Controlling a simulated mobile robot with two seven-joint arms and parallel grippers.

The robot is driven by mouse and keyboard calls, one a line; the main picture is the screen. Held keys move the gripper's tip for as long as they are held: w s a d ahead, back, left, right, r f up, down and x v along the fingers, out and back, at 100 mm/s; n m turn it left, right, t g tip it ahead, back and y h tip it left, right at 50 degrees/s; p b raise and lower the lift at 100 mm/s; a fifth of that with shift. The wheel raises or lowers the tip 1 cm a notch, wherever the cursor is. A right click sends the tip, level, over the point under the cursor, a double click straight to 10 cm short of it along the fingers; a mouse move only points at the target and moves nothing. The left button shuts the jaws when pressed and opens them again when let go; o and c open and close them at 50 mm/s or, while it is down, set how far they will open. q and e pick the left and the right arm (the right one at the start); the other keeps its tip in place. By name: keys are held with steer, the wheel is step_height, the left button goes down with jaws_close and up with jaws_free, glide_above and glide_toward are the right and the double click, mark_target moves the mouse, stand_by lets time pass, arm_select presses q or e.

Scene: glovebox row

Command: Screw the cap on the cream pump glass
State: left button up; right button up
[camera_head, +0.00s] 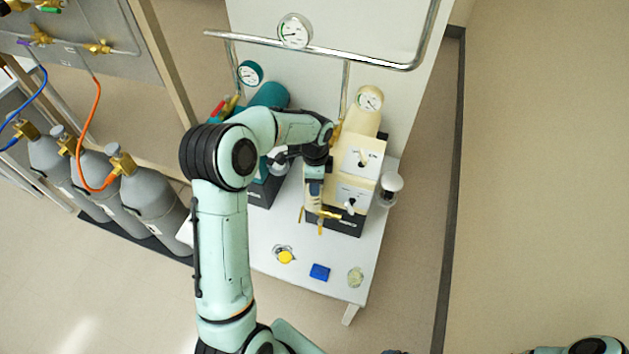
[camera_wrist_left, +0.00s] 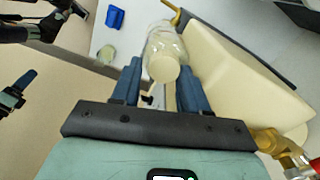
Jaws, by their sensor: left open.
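My left gripper (camera_head: 316,199) points down beside the cream pump (camera_head: 336,186) in the head view. In the left wrist view its two blue fingers (camera_wrist_left: 158,84) stand apart, so it is open. A clear glass (camera_wrist_left: 166,42) with a round cream cap (camera_wrist_left: 163,70) at its near end shows between and beyond the fingers. I cannot tell whether the cap is seated on its thread. The cream pump body (camera_wrist_left: 235,75) lies close on the right there. Dark parts with a blue finger-like piece (camera_wrist_left: 22,80) at the left may be my right gripper; its jaw state is unclear.
A yellow-topped item (camera_head: 286,256), a blue block (camera_head: 319,272) and a pale greenish item (camera_head: 355,277) lie on the white table's front (camera_head: 265,228). Another glass jar (camera_head: 390,187) stands right of the pump. A teal pump (camera_head: 270,95) is behind my arm. Gas cylinders (camera_head: 150,205) stand left.

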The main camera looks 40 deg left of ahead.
arm_select(q)
steer(key=shift+w+r, duration=0.3)
steer(key=shift+w, duration=0.05)
steer(key=r, duration=0.3)
steer(key=w+r, duration=0.1)
steer(key=r, duration=0.1)
steer(key=shift+a+r, duration=0.1)
steer(key=shift+a, duration=0.1)
step_height(320, 180, up, 8)
steer(key=s, duration=0.1)
steer(key=shift+s+d+p, duration=0.2)
steer(key=shift+s+p, duration=0.1)
steer(key=shift+p, duration=0.05)
arm_select(e)
steer(key=shift+w+r, duration=0.55)
steer(key=shift+w, duration=0.2)
arm_select(q)
steer(key=shift+f, duration=0.25)
arm_select(e)
steer(key=shift+s, duration=0.1)
